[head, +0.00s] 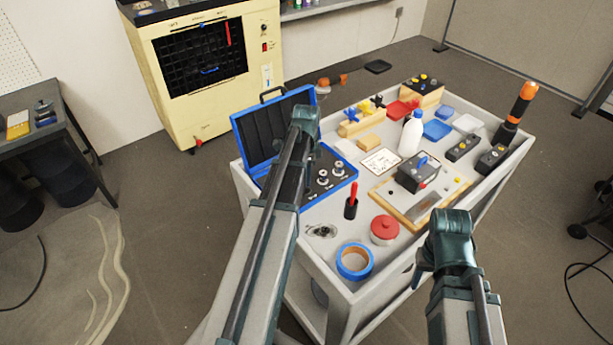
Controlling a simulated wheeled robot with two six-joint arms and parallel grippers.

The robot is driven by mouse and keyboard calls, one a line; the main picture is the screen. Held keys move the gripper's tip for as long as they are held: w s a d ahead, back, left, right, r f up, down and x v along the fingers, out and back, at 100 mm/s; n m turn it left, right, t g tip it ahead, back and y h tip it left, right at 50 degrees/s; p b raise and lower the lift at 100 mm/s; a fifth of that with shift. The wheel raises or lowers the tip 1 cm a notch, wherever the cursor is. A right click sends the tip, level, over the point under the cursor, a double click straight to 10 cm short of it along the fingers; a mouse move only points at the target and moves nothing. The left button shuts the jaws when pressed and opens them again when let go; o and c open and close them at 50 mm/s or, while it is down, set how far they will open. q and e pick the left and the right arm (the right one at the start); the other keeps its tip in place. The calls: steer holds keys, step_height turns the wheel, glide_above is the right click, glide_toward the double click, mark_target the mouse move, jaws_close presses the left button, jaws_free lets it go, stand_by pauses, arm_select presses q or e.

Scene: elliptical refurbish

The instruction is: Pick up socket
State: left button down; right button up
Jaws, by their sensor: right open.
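Several small silvery sockets (323,173) stand in the dark tray of an open blue case (343,184) at the left of the grey cart. Which one the task means I cannot tell. My left arm reaches across the case and covers part of its tray. Its dark end (292,182) is over or beside the tray, left of the sockets, and its fingers cannot be made out. My right gripper (424,264) is open at the cart's front right edge, well away from the sockets.
On the cart (313,262) are a red-handled tool (351,204), a red-lidded pot (384,229), blue tape (355,261), a white bottle (411,136), and a wooden board (398,211) with a dark device (417,174). An orange-topped tool (520,103) stands at the right.

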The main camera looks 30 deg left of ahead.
arm_select(q)
steer(key=s+d, duration=0.3)
steer(key=d, duration=0.1)
steer(key=s+d+r, duration=0.1)
steer(key=s+d, duration=0.2)
steer(key=d, duration=0.1)
steer(key=s+d, duration=0.3)
steer(key=d, duration=0.2)
steer(key=shift+s+r+p, duration=0.2)
steer(key=shift+r+p, duration=0.15)
steer(key=shift+r, duration=0.05)
steer(key=c, duration=1.2)
jaws_free()
jaws_close()
